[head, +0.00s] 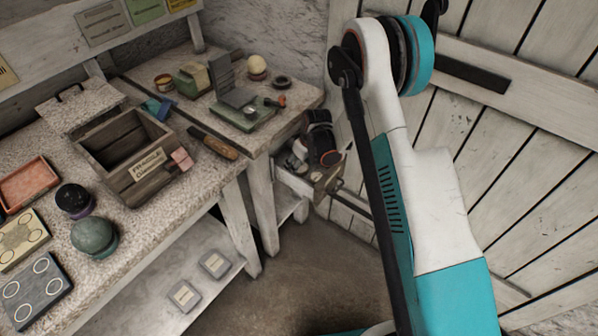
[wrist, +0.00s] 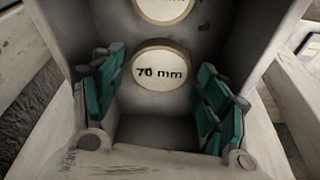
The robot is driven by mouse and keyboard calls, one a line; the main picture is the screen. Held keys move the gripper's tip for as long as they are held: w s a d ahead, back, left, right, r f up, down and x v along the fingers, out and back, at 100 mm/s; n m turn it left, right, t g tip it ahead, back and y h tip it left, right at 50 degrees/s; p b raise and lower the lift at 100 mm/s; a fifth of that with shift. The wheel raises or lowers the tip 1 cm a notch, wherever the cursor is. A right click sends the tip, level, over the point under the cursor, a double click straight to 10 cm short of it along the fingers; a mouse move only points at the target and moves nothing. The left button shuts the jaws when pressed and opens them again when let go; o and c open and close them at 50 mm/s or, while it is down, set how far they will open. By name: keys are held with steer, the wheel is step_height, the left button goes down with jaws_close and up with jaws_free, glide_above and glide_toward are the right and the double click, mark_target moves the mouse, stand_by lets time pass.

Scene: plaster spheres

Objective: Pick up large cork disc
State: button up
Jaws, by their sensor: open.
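In the wrist view, a round disc (wrist: 160,65) with a tan, cork-like rim and a white face marked "70 mm" lies in a grey compartment. A second similar disc (wrist: 163,8) is cut off by the top edge, so I cannot compare their sizes. My gripper (wrist: 161,88) is open, with teal finger pads left and right of the marked disc's lower part. I see no contact with it, and nothing is between the pads. In the head view my wrist is over a small wooden drawer or box at the bench end; the fingertips and discs cannot be made out there.
A wooden box (head: 150,190) stands on the speckled bench, with a green sphere (head: 93,234) and a dark round piece (head: 73,199) nearby. A wood-handled tool (head: 214,143) lies to its right. A plank door (head: 530,150) is close on the right. Compartment walls (wrist: 262,40) flank my fingers.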

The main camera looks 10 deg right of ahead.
steer(key=shift+w+f, duration=0.1)
steer(key=shift+f, duration=0.4)
steer(key=shift+r, duration=0.1)
steer(key=c, duration=0.5)
steer(key=shift+c, duration=0.2)
steer(key=shift+r, duration=0.1)
